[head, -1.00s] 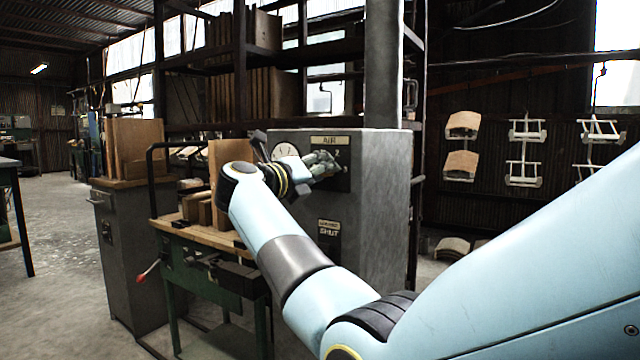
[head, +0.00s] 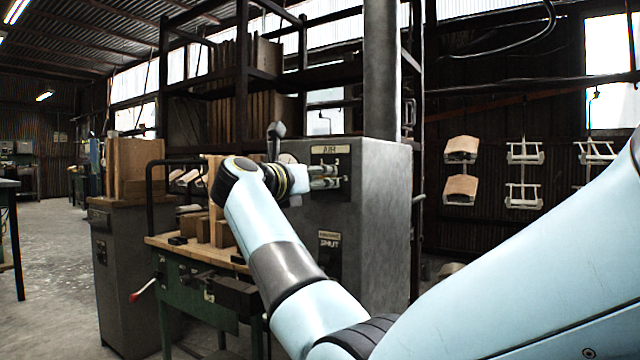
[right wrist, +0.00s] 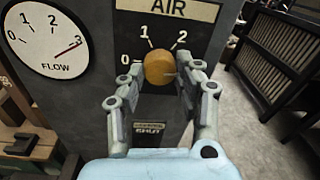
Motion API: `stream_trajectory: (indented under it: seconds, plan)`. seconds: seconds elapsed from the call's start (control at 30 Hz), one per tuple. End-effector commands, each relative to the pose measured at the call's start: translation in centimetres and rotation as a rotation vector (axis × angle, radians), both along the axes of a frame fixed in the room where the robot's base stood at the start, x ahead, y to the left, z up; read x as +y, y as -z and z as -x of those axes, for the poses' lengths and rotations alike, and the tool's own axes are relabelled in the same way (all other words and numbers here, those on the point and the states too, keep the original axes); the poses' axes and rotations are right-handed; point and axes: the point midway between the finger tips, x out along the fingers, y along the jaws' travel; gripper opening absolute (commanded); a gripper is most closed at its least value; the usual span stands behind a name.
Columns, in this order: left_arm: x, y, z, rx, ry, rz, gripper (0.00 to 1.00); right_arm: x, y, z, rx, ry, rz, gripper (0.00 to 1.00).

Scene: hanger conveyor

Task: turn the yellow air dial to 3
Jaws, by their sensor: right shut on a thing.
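The yellow air dial (right wrist: 159,67) is a round knob on a dark plate under the AIR label (right wrist: 168,9) in the right wrist view. The marks 0, 1 and 2 show around it; a 3 is not visible, and the right finger covers that side. A faint pale line on the knob seems to point right. My right gripper (right wrist: 161,76) is shut on the dial, one finger on each side. In the head view my right gripper (head: 325,177) reaches the upper front of the grey cabinet (head: 375,200), and its fingers hide the dial. My left gripper is not in view.
A white FLOW gauge (right wrist: 47,39) left of the dial has its red needle near 3. A SHUT plate (right wrist: 150,131) sits below. A workbench (head: 195,248) with wooden blocks stands left of the cabinet. Hangers (head: 523,170) hang at the right.

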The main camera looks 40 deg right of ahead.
Motion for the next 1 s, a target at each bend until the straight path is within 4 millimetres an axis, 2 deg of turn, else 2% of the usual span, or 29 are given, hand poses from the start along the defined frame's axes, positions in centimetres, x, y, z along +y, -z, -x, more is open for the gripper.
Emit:
stream_trajectory:
  seconds: [0.37, 0.4, 0.57, 0.83, 1.0]
  plan:
    - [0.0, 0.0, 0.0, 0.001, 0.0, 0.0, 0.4, 0.1, 0.3, 0.0, 0.0, -0.001, -0.007, 0.01]
    - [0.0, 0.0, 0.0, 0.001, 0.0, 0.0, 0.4, 0.1, 0.3, 0.0, 0.001, -0.001, -0.006, 0.37]
    - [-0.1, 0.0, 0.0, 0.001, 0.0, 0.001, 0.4, 0.1, 0.2, 0.0, -0.001, 0.0, -0.005, 0.56]
    - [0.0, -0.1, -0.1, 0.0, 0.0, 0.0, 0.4, 0.2, 0.1, 0.0, -0.002, -0.001, -0.003, 0.56]
    - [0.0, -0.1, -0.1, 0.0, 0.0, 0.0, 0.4, 2.2, 0.1, 0.7, -0.003, -0.003, -0.006, 0.56]
